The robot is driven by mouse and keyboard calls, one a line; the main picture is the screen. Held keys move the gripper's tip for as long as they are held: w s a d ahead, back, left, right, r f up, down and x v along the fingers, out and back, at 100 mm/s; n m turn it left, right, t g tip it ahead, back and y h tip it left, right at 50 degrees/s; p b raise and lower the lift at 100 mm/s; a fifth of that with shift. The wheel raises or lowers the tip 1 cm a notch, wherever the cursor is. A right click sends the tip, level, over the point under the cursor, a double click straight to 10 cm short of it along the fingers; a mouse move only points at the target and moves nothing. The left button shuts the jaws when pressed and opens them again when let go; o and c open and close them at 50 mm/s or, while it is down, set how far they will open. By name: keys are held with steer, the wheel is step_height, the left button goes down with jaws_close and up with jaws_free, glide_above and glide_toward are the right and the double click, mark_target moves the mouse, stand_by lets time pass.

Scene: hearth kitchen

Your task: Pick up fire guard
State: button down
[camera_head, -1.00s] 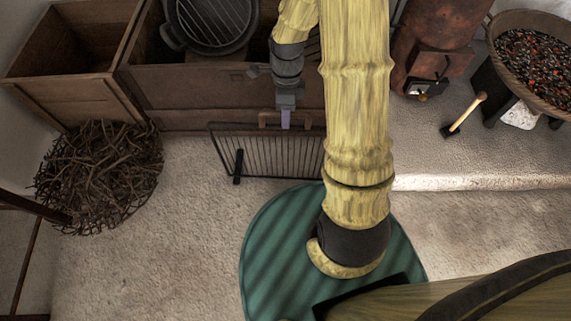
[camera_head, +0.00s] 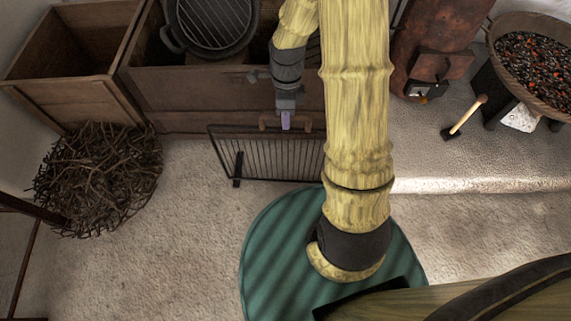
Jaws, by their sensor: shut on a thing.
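The fire guard (camera_head: 250,158) is a dark barred metal panel with a foot at its left and a brown handle on its top edge. It stands on the carpet in front of the wooden chest, and its right end is hidden behind my arm. My gripper (camera_head: 286,122) points down at the top edge and is shut on the guard's handle. Only a pale purple finger part shows, so the exact grip is partly hidden.
A wooden chest (camera_head: 190,108) with a black grill pan (camera_head: 212,25) stands behind the guard. A twig pile (camera_head: 98,178) is at left. A green round mat (camera_head: 265,255) lies in front. A mallet (camera_head: 465,117) and a coal bowl (camera_head: 540,62) are at right.

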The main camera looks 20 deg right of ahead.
steer(key=shift+r, duration=0.1)
step_height(320, 180, up, 10)
steer(key=p, duration=0.5)
steer(key=shift+p, duration=0.3)
steer(key=shift+w, duration=0.1)
